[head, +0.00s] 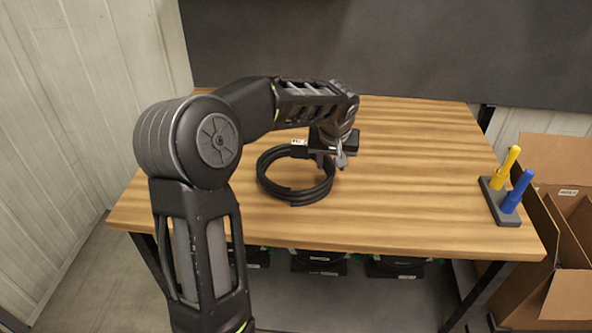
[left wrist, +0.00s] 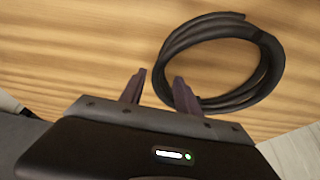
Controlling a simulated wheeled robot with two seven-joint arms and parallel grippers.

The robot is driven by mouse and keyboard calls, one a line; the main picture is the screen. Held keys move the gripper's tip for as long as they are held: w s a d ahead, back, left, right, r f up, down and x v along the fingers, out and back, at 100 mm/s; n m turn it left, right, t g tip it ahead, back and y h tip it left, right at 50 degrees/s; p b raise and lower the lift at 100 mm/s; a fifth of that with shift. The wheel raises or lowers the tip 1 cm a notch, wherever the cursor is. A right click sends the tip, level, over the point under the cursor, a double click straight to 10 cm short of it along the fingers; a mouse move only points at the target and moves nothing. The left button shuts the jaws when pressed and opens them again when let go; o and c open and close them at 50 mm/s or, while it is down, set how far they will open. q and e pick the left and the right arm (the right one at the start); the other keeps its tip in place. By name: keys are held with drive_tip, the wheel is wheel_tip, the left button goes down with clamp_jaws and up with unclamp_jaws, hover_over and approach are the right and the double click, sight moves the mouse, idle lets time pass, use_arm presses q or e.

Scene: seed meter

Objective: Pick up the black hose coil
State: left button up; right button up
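The black hose coil (head: 296,192) lies flat on the wooden table, left of the table's middle. In the left wrist view the coil (left wrist: 262,84) shows at the upper right, its ring open in the middle. My left gripper (head: 337,163) is over the coil's right rear side in the head view. I cannot tell whether that finger touches the hose. My right gripper is not in view.
The wooden table (head: 420,180) is clear around the coil. A dark stand (head: 500,204) with a yellow and a blue handle is at the right edge. Open cardboard boxes (head: 565,165) stand right of the table. Several dark items (head: 318,262) are under the table.

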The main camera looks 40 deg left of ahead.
sight(331, 167)
use_arm(q)
drive_tip(key=x, duration=0.4)
drive_tip(key=shift+p, duration=0.3)
drive_tip(key=shift+r, duration=0.1)
drive_tip(key=shift+c, duration=0.2)
clamp_jaws()
idle(0.4)
